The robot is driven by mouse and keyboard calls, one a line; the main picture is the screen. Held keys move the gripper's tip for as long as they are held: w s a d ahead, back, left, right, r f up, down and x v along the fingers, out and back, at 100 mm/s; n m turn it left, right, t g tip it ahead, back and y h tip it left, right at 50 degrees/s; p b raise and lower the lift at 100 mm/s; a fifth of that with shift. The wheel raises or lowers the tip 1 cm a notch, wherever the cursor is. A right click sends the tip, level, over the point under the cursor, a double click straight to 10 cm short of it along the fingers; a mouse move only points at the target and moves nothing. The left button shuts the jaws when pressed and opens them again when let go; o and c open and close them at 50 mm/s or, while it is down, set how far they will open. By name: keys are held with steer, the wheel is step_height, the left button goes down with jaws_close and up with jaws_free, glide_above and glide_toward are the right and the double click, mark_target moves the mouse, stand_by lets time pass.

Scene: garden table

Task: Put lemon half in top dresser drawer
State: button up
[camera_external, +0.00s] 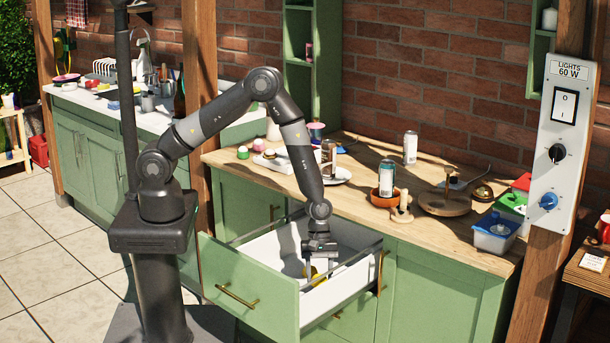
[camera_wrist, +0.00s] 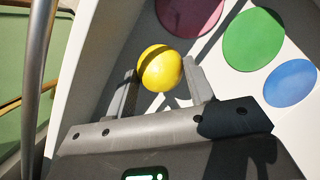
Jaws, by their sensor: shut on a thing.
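The lemon half (camera_wrist: 160,68) shows as a rounded yellow shape between the two fingers of my gripper (camera_wrist: 159,70) in the wrist view. The gripper is shut on it. In the external view my gripper (camera_external: 318,262) points down inside the open top dresser drawer (camera_external: 250,290), and a bit of yellow (camera_external: 313,272) shows at its fingertips. The drawer has a green front with a brass handle and a white inside. I cannot tell whether the lemon half touches the drawer floor.
In the wrist view, a maroon disc (camera_wrist: 188,12), a green disc (camera_wrist: 254,38) and a blue disc (camera_wrist: 290,83) lie on the white surface beside the lemon half. Metal rails (camera_external: 350,262) run along the drawer sides. The wooden worktop (camera_external: 350,205) behind holds cans, bowls and plates.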

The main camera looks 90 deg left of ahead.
steer(key=shift+w+a+f, duration=0.85)
steer(key=shift+w+a, duration=0.05)
steer(key=shift+a, duration=0.1)
steer(key=shift+f, duration=1.95)
steer(key=o, duration=1)
steer(key=shift+f, duration=0.1)
